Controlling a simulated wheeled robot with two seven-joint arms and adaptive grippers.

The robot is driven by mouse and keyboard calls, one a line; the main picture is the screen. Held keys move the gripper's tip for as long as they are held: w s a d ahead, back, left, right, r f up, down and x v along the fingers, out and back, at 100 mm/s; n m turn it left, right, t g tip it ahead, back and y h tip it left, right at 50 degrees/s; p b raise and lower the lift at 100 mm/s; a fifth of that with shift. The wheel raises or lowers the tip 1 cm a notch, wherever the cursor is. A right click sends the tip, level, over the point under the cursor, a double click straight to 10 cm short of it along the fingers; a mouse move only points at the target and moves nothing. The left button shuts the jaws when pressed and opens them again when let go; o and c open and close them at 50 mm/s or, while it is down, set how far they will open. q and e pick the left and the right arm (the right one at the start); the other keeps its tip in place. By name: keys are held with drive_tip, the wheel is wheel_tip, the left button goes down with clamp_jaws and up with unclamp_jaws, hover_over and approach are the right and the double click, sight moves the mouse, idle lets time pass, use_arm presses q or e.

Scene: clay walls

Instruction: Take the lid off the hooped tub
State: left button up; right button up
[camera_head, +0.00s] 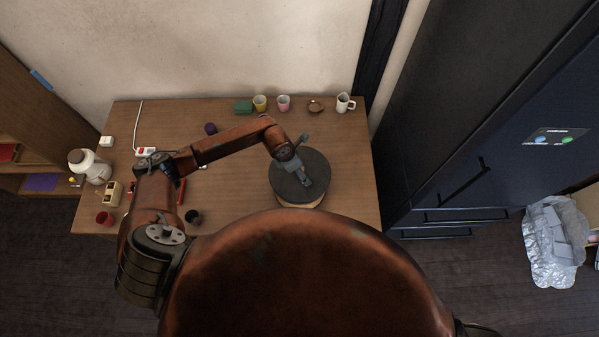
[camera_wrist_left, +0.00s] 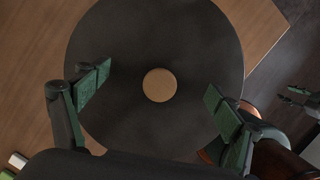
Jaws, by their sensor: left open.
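The hooped tub (camera_head: 299,204) stands at the front right of the wooden table, mostly hidden under its lid; only a strip of its pale side shows. The lid (camera_head: 316,165) is a wide dark disc lying on the tub. In the left wrist view the lid (camera_wrist_left: 160,130) has a round tan knob (camera_wrist_left: 160,85) at its middle. My left gripper (camera_head: 304,176) is over the lid, pointing down. In the wrist view its green fingers stand wide apart on either side of the knob, not touching it. A green-fingered gripper, apparently my right (camera_wrist_left: 297,95), shows small at the right edge.
A white kettle-like pot (camera_head: 90,167) is at the left. A dark cabinet (camera_head: 480,130) borders the right.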

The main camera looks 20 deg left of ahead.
use_arm(q)
drive_tip(key=shift+s+f, duration=0.1)
drive_tip(key=shift+s, duration=0.05)
clamp_jaws()
idle(0.8)
